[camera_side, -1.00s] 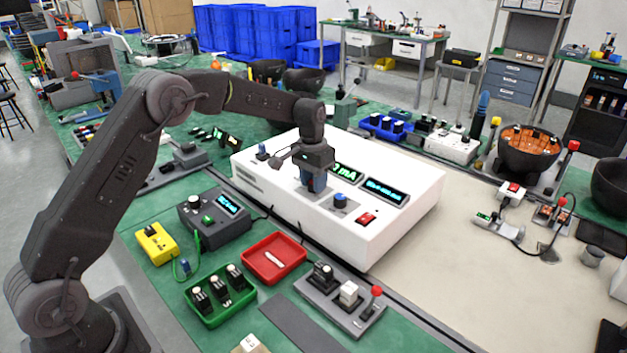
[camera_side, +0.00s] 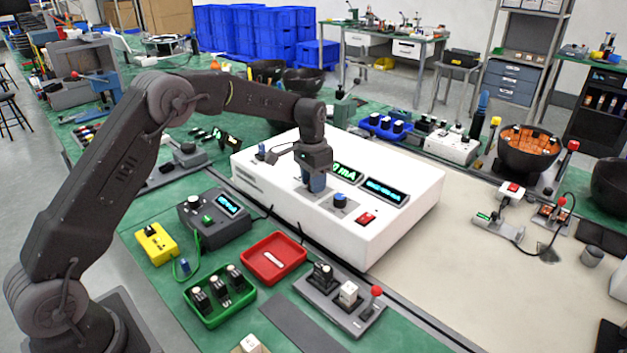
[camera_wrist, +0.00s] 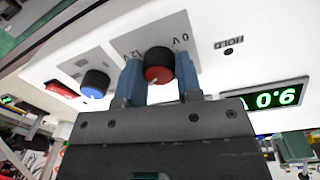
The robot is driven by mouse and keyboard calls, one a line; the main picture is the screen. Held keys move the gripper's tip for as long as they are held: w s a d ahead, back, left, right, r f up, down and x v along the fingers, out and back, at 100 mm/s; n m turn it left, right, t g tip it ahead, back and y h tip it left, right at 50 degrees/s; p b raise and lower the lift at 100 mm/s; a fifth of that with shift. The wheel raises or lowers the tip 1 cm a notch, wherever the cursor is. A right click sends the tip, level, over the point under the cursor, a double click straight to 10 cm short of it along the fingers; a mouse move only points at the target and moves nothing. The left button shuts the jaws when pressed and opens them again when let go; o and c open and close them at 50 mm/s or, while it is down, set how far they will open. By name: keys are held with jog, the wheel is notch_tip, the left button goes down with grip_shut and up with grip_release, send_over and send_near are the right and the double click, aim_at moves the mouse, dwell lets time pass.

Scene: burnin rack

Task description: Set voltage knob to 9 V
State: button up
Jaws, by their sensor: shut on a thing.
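The black voltage knob with a red cap and white pointer line (camera_wrist: 157,66) sits on a white power supply (camera_side: 400,215). Its scale plate is marked 0 V and 12 V. My gripper (camera_side: 314,184) points down at the panel, and its blue fingers (camera_wrist: 158,80) are shut on the two sides of the knob. In the side view my gripper hides the knob and part of the near display.
A blue-capped knob (camera_wrist: 95,84) and a red rocker switch (camera_wrist: 58,87) are on the same panel, on the right in the side view. A second display (camera_side: 384,190) is behind them. A red tray (camera_side: 272,260) and grey switch block (camera_side: 340,300) lie in front.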

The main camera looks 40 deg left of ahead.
jog(key=o, duration=0.9)
jog(key=shift+o, duration=0.2)
notch_tip(320, 180, up, 14)
jog(key=shift+a, duration=0.3)
jog(key=shift+w+f, duration=0.1)
